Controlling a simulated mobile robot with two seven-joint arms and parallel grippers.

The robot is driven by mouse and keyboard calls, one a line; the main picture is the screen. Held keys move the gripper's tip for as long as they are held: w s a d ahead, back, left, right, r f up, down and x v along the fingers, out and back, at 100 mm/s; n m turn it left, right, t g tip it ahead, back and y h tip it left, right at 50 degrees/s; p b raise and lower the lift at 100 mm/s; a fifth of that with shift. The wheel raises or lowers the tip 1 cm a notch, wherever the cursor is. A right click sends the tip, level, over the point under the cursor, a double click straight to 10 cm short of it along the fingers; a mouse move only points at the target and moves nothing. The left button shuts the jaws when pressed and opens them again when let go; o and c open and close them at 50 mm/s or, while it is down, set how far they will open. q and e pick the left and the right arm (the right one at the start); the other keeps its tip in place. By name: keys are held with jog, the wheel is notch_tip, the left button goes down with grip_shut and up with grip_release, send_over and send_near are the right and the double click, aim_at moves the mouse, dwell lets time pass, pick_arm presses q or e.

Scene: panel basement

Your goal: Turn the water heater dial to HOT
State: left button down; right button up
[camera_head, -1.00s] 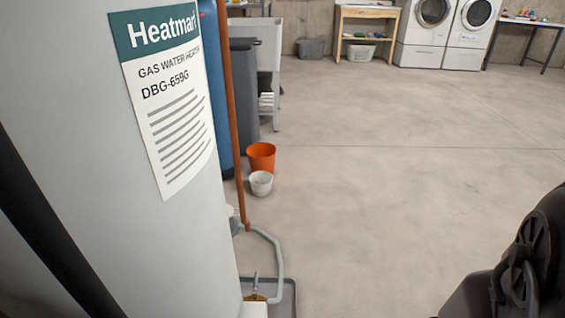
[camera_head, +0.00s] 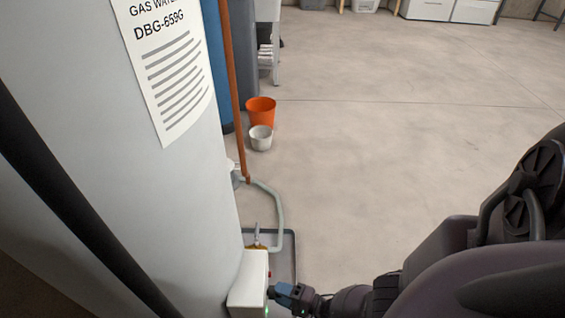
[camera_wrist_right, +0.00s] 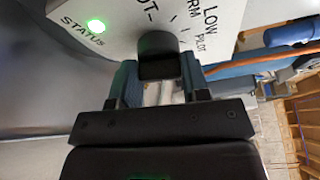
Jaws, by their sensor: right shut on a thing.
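The water heater (camera_head: 190,200) is a tall pale grey tank filling the left of the head view. Its white control box (camera_head: 248,285) sits low on the tank's right side and shows large in the right wrist view (camera_wrist_right: 110,12). There the black dial (camera_wrist_right: 158,62) stands out from the box face, with LOW, PILOT and partly hidden lettering around it. My right gripper (camera_head: 284,294) is at the box; in the wrist view its fingers (camera_wrist_right: 158,82) are shut on the dial, one on each side. I cannot tell where the dial points. My left gripper is out of view.
A green status light (camera_wrist_right: 96,26) glows on the box. A copper-coloured pipe (camera_head: 229,90) and a pale hose (camera_head: 276,205) run beside the tank into a grey tray (camera_head: 288,250). Orange (camera_head: 261,110) and white (camera_head: 261,138) buckets stand beyond. The floor to the right is clear.

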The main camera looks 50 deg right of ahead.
dwell(0.3)
jog(key=o, duration=0.9)
jog(key=shift+s, duration=0.1)
jog(key=p+v, duration=0.1)
jog(key=v, duration=0.9)
jog(key=shift+s+d, duration=0.2)
jog(key=shift+s, duration=0.1)
